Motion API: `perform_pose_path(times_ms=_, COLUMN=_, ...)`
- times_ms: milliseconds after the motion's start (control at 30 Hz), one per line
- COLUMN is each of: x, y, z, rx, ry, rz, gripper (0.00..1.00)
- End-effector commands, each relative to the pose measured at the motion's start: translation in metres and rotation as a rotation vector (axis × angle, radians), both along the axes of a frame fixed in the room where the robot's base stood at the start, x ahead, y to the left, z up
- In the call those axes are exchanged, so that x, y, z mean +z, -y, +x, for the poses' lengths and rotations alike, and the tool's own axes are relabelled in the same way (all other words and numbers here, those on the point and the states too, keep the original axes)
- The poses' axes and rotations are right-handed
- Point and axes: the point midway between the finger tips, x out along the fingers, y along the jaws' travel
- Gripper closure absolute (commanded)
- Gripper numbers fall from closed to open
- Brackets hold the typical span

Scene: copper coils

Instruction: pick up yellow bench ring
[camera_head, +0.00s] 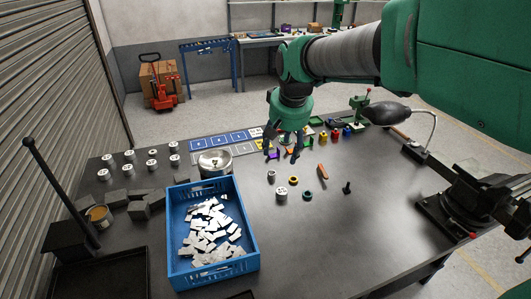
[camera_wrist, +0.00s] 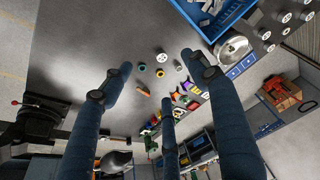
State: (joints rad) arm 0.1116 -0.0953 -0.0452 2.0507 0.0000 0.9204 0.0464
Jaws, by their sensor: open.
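The yellow bench ring (camera_head: 293,180), small with a dark centre, lies on the dark bench among several small parts. It also shows in the wrist view as a small ring (camera_wrist: 160,72) between my spread fingers. My gripper (camera_head: 285,152) is open and empty, pointing down above the bench, behind the ring in the head view. Its fingers show dark blue in the wrist view (camera_wrist: 157,75), apart from the ring.
Close to the ring are a silver cylinder (camera_head: 281,194), a smaller grey one (camera_head: 271,176) and a dark green ring (camera_head: 307,196). A blue crate (camera_head: 253,240) of metal pieces stands left. A vise (camera_head: 470,205) stands right.

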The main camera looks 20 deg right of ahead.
Motion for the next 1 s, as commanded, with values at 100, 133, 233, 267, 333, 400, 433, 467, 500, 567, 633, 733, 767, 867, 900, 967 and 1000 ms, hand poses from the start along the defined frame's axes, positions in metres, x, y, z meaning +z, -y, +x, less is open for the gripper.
perform_pose_path(times_ms=100, x=-0.002, y=0.010, z=0.029, rx=-0.016, ry=-0.020, rz=0.003, gripper=0.40)
perform_pose_path(times_ms=133, x=-0.004, y=0.013, z=0.035, rx=-0.021, ry=-0.025, rz=0.004, gripper=0.40)
perform_pose_path(times_ms=233, x=-0.008, y=0.022, z=0.058, rx=-0.034, ry=-0.040, rz=0.008, gripper=0.40)
perform_pose_path(times_ms=267, x=-0.009, y=0.024, z=0.064, rx=-0.038, ry=-0.044, rz=0.009, gripper=0.40)
perform_pose_path(times_ms=333, x=-0.014, y=0.031, z=0.080, rx=-0.047, ry=-0.055, rz=0.011, gripper=0.40)
perform_pose_path(times_ms=400, x=-0.020, y=0.037, z=0.095, rx=-0.056, ry=-0.066, rz=0.013, gripper=0.40)
perform_pose_path(times_ms=433, x=-0.022, y=0.040, z=0.101, rx=-0.060, ry=-0.069, rz=0.014, gripper=0.40)
perform_pose_path(times_ms=467, x=-0.025, y=0.043, z=0.107, rx=-0.065, ry=-0.074, rz=0.015, gripper=0.40)
perform_pose_path(times_ms=500, x=-0.028, y=0.047, z=0.116, rx=-0.070, ry=-0.079, rz=0.016, gripper=0.40)
perform_pose_path(times_ms=567, x=-0.034, y=0.053, z=0.128, rx=-0.078, ry=-0.088, rz=0.018, gripper=0.40)
perform_pose_path(times_ms=633, x=-0.042, y=0.060, z=0.142, rx=-0.086, ry=-0.099, rz=0.021, gripper=0.40)
perform_pose_path(times_ms=733, x=-0.054, y=0.070, z=0.162, rx=-0.099, ry=-0.113, rz=0.024, gripper=0.40)
perform_pose_path(times_ms=767, x=-0.057, y=0.074, z=0.168, rx=-0.103, ry=-0.117, rz=0.025, gripper=0.40)
perform_pose_path(times_ms=867, x=-0.071, y=0.085, z=0.187, rx=-0.116, ry=-0.132, rz=0.028, gripper=0.40)
perform_pose_path(times_ms=900, x=-0.077, y=0.089, z=0.194, rx=-0.121, ry=-0.138, rz=0.030, gripper=0.40)
perform_pose_path(times_ms=967, x=-0.086, y=0.095, z=0.205, rx=-0.129, ry=-0.147, rz=0.033, gripper=0.40)
perform_pose_path(times_ms=1000, x=-0.092, y=0.100, z=0.212, rx=-0.134, ry=-0.152, rz=0.034, gripper=0.40)
